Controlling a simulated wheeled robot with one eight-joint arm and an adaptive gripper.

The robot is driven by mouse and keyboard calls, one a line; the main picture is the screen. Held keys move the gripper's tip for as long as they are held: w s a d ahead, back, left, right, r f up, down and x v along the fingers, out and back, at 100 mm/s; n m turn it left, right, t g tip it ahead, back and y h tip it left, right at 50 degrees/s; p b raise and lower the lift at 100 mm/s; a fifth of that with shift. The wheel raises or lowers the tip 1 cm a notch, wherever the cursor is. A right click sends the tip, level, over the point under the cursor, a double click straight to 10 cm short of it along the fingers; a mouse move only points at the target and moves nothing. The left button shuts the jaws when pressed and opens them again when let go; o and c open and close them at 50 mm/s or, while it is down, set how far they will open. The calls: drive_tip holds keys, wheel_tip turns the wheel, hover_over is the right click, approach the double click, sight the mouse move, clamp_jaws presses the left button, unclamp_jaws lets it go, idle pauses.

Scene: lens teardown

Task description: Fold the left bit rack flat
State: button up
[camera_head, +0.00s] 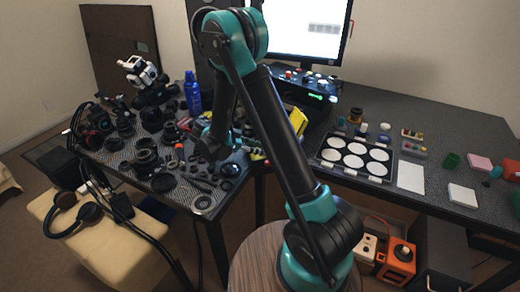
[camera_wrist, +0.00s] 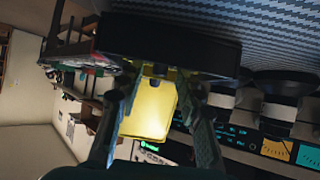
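My gripper (camera_wrist: 156,92) is in the wrist view, with its two fingers wide apart. A bright yellow piece (camera_wrist: 150,108) shows between the fingers; I cannot tell whether either finger touches it. A dark slab (camera_wrist: 170,42) crosses just beyond the fingertips and partly covers the yellow piece. I cannot tell for sure which of these is the left bit rack or how it is folded. In the head view, a yellow-edged thing (camera_head: 298,121) stands behind my arm on the table.
Lens parts (camera_head: 146,150) crowd the left of the dark table. A blue bottle (camera_head: 192,92) and a white microscope (camera_head: 140,72) stand behind them. A tray of white discs (camera_head: 354,157) lies right of my arm. A monitor (camera_head: 305,30) stands at the back.

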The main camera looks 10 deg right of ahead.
drive_tip(key=v, duration=1.1)
